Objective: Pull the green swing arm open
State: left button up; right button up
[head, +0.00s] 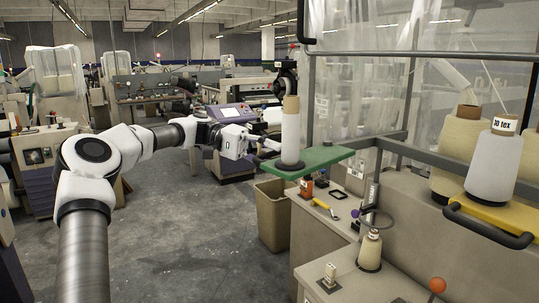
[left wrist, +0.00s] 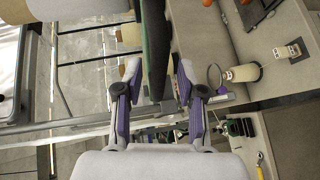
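The green swing arm (head: 325,157) is a flat green plate at the middle of the head view, carrying a tall white yarn package (head: 291,135) on a brown tube. My left gripper (head: 268,150) reaches in from the left to the plate's left end. In the left wrist view the dark green plate (left wrist: 155,45) shows edge-on between the two fingers of my left gripper (left wrist: 158,72). The fingers are spread, with a gap visible on each side of the plate. A black part at the plate's left end is partly hidden by the gripper. My right gripper is not in view.
A tan bin (head: 273,215) stands below the plate. The bench (head: 325,225) holds a yellow-handled tool (head: 326,209) and a small cone (head: 370,250). A yellow arm (head: 510,218) with a black handle carries a large cone (head: 494,165) at right. Grey floor (head: 180,235) is clear at left.

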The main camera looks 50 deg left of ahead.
pick_arm(q)
jog(key=v, duration=1.1)
jog(key=shift+a, duration=0.4)
jog(key=shift+s+r, duration=0.1)
